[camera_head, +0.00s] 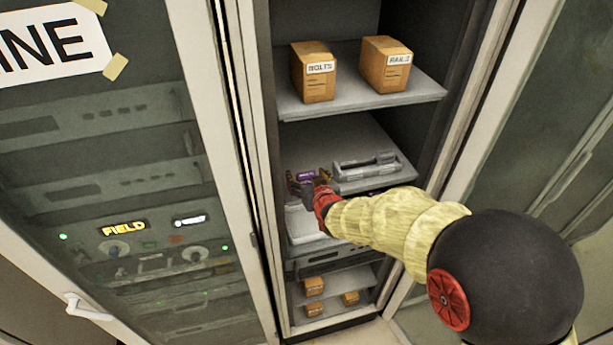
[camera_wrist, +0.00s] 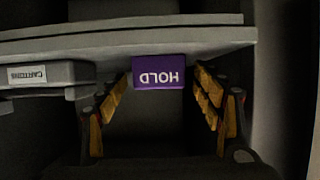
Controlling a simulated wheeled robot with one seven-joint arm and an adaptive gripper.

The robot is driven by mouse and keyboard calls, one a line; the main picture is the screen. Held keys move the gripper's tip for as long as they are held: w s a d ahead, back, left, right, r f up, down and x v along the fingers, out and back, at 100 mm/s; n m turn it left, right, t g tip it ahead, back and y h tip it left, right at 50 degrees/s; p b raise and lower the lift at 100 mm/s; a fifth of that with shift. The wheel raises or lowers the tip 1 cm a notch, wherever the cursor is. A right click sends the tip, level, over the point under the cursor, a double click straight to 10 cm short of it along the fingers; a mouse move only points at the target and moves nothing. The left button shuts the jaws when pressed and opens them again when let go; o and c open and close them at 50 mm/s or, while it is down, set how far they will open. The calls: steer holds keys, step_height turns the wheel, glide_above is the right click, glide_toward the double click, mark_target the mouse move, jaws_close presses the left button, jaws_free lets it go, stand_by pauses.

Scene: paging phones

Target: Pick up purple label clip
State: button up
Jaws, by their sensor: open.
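The purple label clip (camera_wrist: 158,72) shows in the wrist view at the front edge of a grey shelf (camera_wrist: 210,40), with the word HOLD upside down. In the head view the purple clip (camera_head: 306,175) is small and partly hidden by my gripper (camera_head: 312,184). In the wrist view my gripper (camera_wrist: 160,112) is open, with one yellow-padded finger on each side of the clip. The fingers look apart from the clip, and nothing is held. How far the fingertips reach past the clip I cannot tell.
A grey tray (camera_head: 366,168) sits on the same shelf, right of my gripper. A labelled grey block (camera_wrist: 48,76) lies left in the wrist view. Boxes marked BOLTS (camera_head: 315,72) and RAILS (camera_head: 386,64) stand on the shelf above. Cabinet door frames (camera_head: 225,150) flank the opening.

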steer(key=shift+w+f, duration=0.1)
steer(key=shift+w, duration=0.15)
steer(key=shift+c, duration=0.5)
steer(key=c, duration=0.9)
